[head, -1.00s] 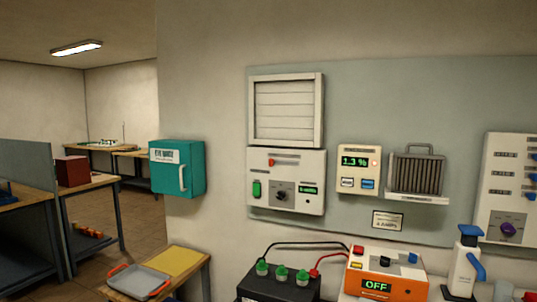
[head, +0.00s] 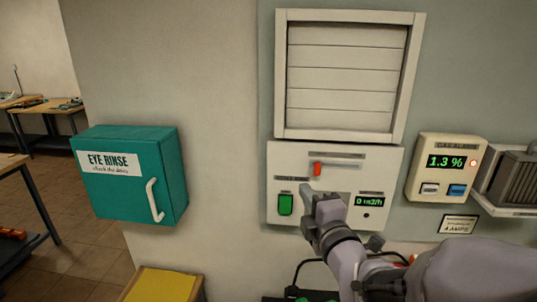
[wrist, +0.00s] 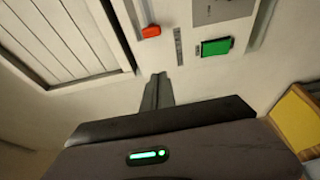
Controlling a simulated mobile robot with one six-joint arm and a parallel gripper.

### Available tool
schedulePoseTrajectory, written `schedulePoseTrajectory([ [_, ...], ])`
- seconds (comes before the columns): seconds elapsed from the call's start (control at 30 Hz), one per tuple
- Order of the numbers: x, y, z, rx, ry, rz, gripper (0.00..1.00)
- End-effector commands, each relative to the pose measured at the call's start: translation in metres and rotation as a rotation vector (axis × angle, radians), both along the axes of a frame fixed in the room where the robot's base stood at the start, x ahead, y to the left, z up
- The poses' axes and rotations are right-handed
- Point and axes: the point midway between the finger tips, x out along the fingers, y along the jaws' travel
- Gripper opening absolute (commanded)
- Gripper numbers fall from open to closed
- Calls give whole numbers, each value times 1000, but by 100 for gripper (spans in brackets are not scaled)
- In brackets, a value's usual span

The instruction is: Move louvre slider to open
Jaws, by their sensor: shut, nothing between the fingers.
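The louvre slider is a small orange-red knob (head: 317,168) at the left end of a horizontal slot on the white control panel (head: 276,210). It also shows in the wrist view (wrist: 151,31). The louvre (head: 345,72) above has its white slats lying flat and shut. My gripper (head: 307,190) is shut and empty, in front of the panel just below the knob. In the wrist view, its closed fingertips (wrist: 158,78) point toward the knob, with a visible gap between them. My gripper hides the middle of the panel, including the dial.
A green rocker switch (head: 286,204) is left of my gripper, and a display (head: 367,201) is right of it. The gas alarm (head: 446,168) reads 1.3 % with a red light. A teal eye rinse cabinet (head: 130,175) hangs at left. Bare wall lies between cabinet and panel.

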Motion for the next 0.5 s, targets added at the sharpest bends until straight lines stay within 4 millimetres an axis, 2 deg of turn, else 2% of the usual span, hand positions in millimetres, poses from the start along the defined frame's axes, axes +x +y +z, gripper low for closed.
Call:
schedulePoseTrajectory([
  [0.27, 2, 0, -1, 3, 1, 0, 0],
  [0.37, 14, 2, 0, 3, 1, 0, 0],
  [0.5, 43, 6, -1, 5, 3, 1, 0],
])
